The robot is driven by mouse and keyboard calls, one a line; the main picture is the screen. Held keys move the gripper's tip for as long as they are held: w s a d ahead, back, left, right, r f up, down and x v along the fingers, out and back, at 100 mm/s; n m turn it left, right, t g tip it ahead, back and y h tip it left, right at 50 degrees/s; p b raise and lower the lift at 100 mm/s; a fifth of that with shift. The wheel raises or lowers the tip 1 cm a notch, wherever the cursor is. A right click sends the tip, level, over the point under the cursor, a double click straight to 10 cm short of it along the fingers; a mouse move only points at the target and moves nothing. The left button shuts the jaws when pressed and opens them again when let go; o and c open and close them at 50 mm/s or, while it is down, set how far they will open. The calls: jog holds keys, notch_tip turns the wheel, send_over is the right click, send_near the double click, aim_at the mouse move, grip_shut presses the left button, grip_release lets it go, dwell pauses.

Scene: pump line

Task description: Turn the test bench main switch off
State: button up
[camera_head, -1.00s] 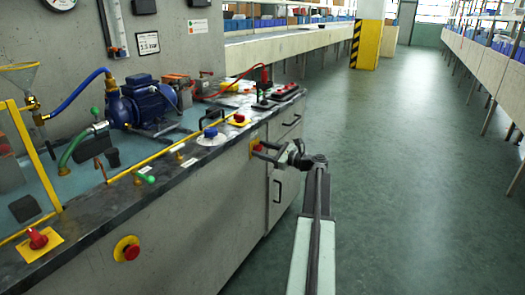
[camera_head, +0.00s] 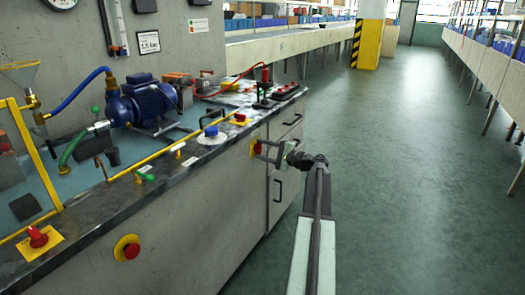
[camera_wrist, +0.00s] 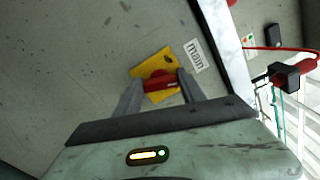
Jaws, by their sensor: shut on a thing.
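The main switch (camera_wrist: 160,82) is a red rotary handle on a yellow plate (camera_wrist: 150,66), with a white label reading "main" (camera_wrist: 197,55) beside it in the wrist view. In the head view, the red switch (camera_head: 256,147) is on the grey front of the test bench (camera_head: 190,210), near its right part. My gripper (camera_wrist: 160,85) is shut on the red handle, one finger on each side of it. In the head view, my gripper (camera_head: 265,150) reaches the bench front from the right. The fingers hide part of the switch and plate.
Another red knob on a yellow disc (camera_head: 127,248) is on the bench front at left. Black drawer handles (camera_head: 279,188) stick out near my gripper. The green floor (camera_head: 400,180) at right is clear.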

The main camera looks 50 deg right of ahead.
jog(key=shift+f+n, duration=0.1)
jog(key=shift+n, duration=1.8)
jog(key=o, duration=1.4)
jog(key=shift+c, duration=0.2)
jog(key=v, duration=0.8)
jog(key=shift+w+a, duration=0.1)
